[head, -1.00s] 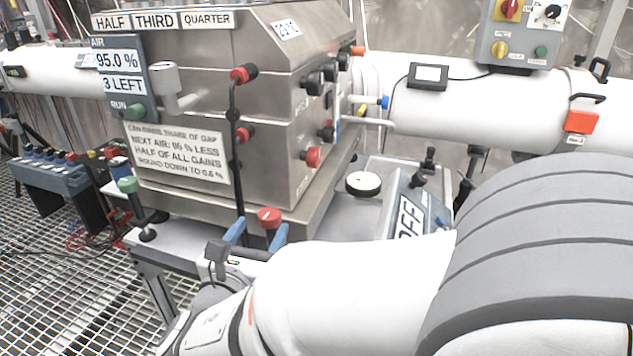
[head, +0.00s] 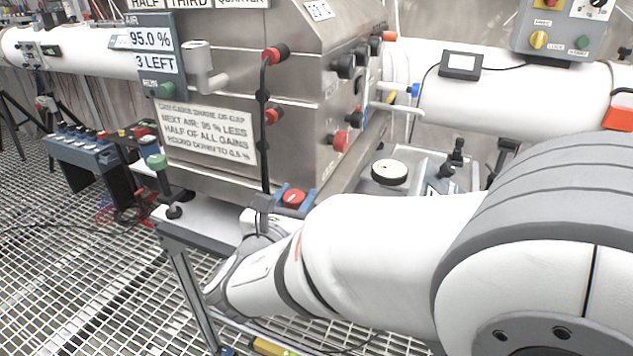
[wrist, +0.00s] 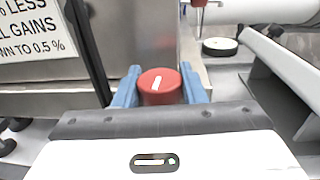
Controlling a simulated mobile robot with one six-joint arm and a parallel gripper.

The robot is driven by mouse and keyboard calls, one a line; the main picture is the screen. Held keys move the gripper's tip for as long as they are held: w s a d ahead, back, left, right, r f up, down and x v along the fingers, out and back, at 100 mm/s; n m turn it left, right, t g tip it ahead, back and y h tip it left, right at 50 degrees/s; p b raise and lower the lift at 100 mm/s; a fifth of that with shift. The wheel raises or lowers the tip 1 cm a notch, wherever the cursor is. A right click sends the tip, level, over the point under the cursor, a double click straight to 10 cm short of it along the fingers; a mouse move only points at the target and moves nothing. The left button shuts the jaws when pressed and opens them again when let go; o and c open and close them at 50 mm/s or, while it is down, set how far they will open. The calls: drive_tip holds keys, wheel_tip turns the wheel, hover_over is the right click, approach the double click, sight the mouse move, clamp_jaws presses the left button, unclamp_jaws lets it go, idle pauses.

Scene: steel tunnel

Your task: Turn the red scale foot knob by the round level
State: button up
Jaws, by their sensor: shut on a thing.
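The red scale foot knob (head: 293,197) has a white line on top and stands by the lower front corner of the steel cabinet. My gripper (wrist: 160,78) has its blue fingers on both sides of the knob (wrist: 160,88) and is shut on it. In the wrist view the white line is close to upright, leaning slightly right. A white round disc with a dark rim (head: 389,172) lies to the right on the bench; it may be the round level, and it also shows in the wrist view (wrist: 219,46). The knob's stem is hidden.
The steel cabinet (head: 300,130) rises close behind my gripper, with a thin black rod (head: 264,130) just left of the fingers. Grating floor (head: 70,290) is open at left.

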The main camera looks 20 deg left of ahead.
drive_tip(key=c, duration=0.4)
drive_tip(key=shift+o, duration=0.2)
drive_tip(key=n+y+b, duration=0.1)
drive_tip(key=y, duration=0.1)
drive_tip(key=n+y+b, duration=0.1)
drive_tip(key=y+b, duration=0.1)
drive_tip(key=n+g+y+b, duration=0.1)
drive_tip(key=n+y, duration=0.1)
drive_tip(key=shift+f+b, duration=0.25)
drive_tip(key=shift+b, duration=0.15)
drive_tip(key=shift+a+r+n+g+y+b, duration=0.1)
drive_tip(key=shift+r+n+g+y+b, duration=0.2)
drive_tip(key=shift+n+g+y+b, duration=0.65)
drive_tip(key=shift+t+y, duration=0.25)
drive_tip(key=shift+t, duration=0.1)
drive_tip(key=o, duration=1)
drive_tip(key=p+v, duration=0.1)
drive_tip(key=v, duration=0.7)
drive_tip(key=shift+f, duration=0.1)
drive_tip(key=shift+w, duration=0.1)
